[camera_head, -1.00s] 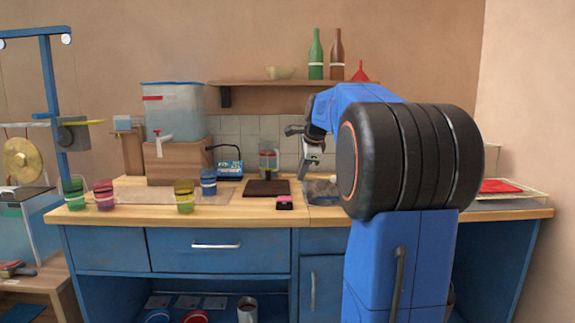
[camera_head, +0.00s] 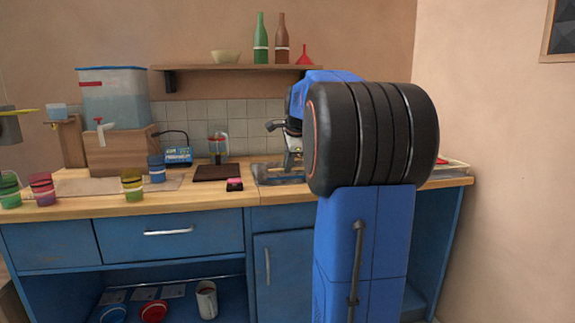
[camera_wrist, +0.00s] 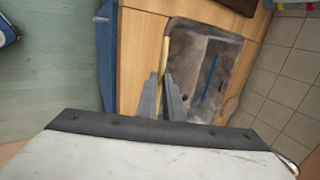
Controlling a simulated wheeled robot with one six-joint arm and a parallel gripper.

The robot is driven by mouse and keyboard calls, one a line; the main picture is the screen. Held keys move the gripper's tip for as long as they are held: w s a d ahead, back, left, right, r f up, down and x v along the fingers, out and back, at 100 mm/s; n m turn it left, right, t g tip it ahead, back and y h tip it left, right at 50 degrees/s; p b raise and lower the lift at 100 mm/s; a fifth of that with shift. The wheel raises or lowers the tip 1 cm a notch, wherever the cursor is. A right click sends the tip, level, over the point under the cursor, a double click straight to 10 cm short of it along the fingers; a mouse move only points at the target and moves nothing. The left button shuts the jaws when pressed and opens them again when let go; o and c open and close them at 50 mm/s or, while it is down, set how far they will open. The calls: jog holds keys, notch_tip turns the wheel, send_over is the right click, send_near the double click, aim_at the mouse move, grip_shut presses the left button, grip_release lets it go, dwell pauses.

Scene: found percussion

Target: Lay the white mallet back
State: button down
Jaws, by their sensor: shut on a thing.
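My gripper (camera_wrist: 161,77) hangs over the counter at the near edge of the sink (camera_wrist: 228,48) in the wrist view. Its two grey fingers are close together, shut on a thin pale stick (camera_wrist: 165,45) that looks like the white mallet's handle. The stick runs away from the fingertips along the sink's edge. I cannot make out the mallet's white head. In the head view my gripper (camera_head: 291,160) is small, above the sink (camera_head: 272,177), and partly hidden by my arm; the mallet cannot be told there.
A blue strip (camera_wrist: 210,74) lies in the sink. Left of the sink are a dark board (camera_head: 217,173), a small pink-topped block (camera_head: 235,185) and several coloured cups, one yellow-green (camera_head: 132,185). A shelf (camera_head: 190,68) with bottles is above. A wire rack (camera_head: 453,166) is at right.

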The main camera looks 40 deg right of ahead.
aim_at(287, 190)
jog(key=shift+f, duration=3.1)
jog(key=shift+f, duration=0.4)
jog(key=c, duration=1.8)
grip_release()
jog(key=shift+f, duration=0.1)
jog(key=shift+c, duration=0.2)
jog(key=shift+a, duration=0.1)
jog(key=shift+f, duration=0.1)
jog(key=shift+s, duration=0.1)
jog(key=v, duration=1.8)
jog(key=shift+w, duration=0.2)
